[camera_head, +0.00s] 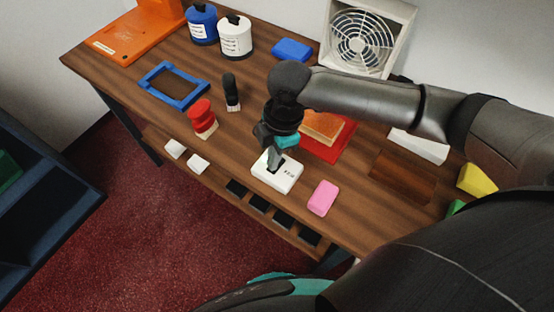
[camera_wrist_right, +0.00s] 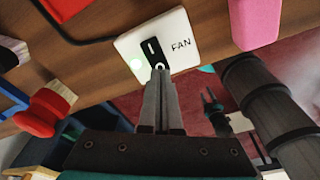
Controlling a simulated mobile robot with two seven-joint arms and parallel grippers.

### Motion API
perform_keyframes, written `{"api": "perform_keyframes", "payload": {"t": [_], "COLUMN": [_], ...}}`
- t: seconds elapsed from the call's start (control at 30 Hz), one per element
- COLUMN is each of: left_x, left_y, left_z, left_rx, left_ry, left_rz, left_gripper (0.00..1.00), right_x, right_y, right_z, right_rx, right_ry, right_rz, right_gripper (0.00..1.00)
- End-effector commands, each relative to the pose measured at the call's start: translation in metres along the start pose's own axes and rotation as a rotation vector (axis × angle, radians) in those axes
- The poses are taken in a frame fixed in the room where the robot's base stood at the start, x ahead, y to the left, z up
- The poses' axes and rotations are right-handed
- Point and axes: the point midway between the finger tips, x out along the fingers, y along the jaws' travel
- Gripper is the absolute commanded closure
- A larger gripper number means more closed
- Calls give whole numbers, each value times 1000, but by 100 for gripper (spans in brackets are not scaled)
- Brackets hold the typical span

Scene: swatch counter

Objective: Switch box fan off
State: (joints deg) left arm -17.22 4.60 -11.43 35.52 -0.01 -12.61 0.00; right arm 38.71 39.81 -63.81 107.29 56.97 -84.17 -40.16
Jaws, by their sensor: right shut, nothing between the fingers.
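The white fan switch box (camera_head: 288,183) lies near the front edge of the counter, in front of the red-orange tray. It also shows in the right wrist view (camera_wrist_right: 187,57), with the word FAN, a black rocker switch (camera_wrist_right: 152,50) and a green glow beside the rocker. My right gripper (camera_head: 273,166) is shut and empty. Its fingertips (camera_wrist_right: 160,72) are at the end of the rocker with the round mark; whether they press it I cannot tell. The white box fan (camera_head: 361,40) stands at the back of the counter. My left gripper does not show clearly.
A pink block (camera_head: 323,198) lies right of the switch box. A red stamp (camera_head: 203,116), a black-handled stamp (camera_head: 231,92) and a blue frame (camera_head: 174,85) are to its left. The red-orange tray (camera_head: 324,154) is close behind my gripper. Black slots line the front edge.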

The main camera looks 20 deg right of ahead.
Motion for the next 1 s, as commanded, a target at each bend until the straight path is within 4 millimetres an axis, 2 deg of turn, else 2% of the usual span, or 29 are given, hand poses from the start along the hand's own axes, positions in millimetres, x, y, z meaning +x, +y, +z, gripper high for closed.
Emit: {"api": "perform_keyframes", "payload": {"t": [0.7, 0.87, 1.0], "left_x": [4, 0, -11], "left_y": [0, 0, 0], "left_z": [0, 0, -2], "left_rx": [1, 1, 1], "left_ry": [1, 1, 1], "left_rz": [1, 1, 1], "left_gripper": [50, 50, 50], "right_x": [11, 7, -2], "right_y": [0, 0, 0], "right_z": [2, 2, 0], "right_rx": [0, 1, 1], "right_ry": [-2, -2, -2], "right_rz": [-1, -1, -1], "right_gripper": [100, 100, 100]}}
